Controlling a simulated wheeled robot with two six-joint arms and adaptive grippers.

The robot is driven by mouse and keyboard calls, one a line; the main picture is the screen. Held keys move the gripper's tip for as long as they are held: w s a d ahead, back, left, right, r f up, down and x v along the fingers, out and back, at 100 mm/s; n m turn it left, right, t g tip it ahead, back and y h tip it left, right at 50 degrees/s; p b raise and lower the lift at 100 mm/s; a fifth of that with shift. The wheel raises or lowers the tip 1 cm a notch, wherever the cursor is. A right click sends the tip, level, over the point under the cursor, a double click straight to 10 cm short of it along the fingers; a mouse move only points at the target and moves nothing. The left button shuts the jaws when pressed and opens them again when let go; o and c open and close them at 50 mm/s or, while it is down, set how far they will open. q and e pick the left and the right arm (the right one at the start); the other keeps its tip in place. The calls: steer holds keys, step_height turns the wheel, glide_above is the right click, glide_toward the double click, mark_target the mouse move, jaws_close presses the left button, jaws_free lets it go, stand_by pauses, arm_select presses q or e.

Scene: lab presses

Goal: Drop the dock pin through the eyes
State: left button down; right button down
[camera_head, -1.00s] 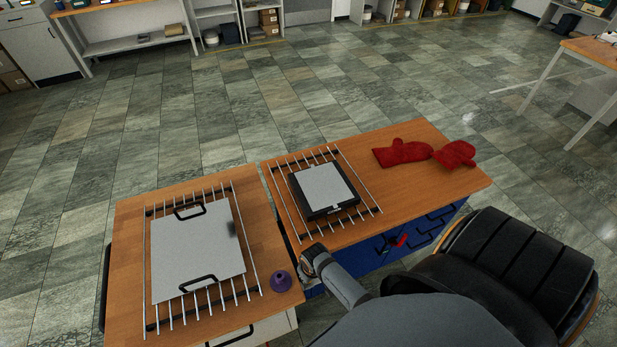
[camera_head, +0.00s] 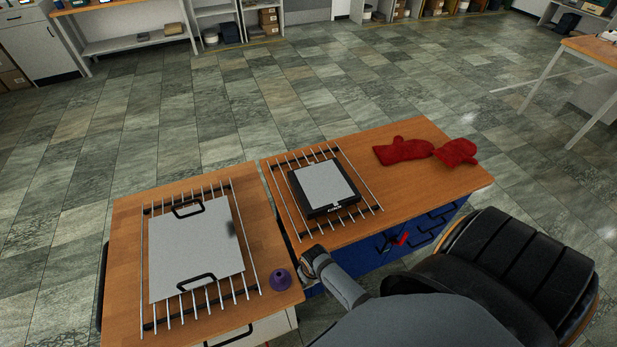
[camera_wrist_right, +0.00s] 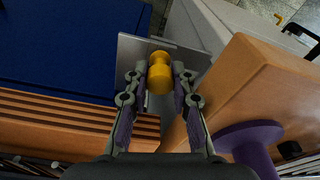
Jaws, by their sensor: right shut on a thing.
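The dock pin shows as a yellow-orange knobbed piece (camera_wrist_right: 159,75) in the right wrist view. My right gripper (camera_wrist_right: 158,82) is shut on it, with one finger on each side. A grey metal plate (camera_wrist_right: 128,58) lies just behind the pin, between the blue cabinet and the wooden-topped cart. The eyes cannot be made out, so I cannot tell whether the pin is in them. In the head view my right arm reaches to the gap between the two carts, and its fingers and the pin are hidden there. My left gripper is in neither current view.
A wooden cart top (camera_head: 124,238) at left bears a rack with a large plate (camera_head: 190,255) and a purple knob (camera_head: 280,280). The right cart top (camera_head: 440,185) bears a rack with a small press (camera_head: 325,188) and red mitts (camera_head: 403,151). A black chair (camera_head: 510,260) stands at right.

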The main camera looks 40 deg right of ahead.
steer(key=shift+f, duration=0.25)
steer(key=c, duration=1.1)
jaws_free()
steer(key=shift+c, duration=0.2)
steer(key=shift+o, duration=0.4)
steer(key=shift+r, duration=0.15)
step_height(320, 180, up, 12)
steer(key=s, duration=0.1)
steer(key=shift+s+d, duration=0.2)
steer(key=shift+s, duration=0.15)
steer(key=shift+f, duration=0.2)
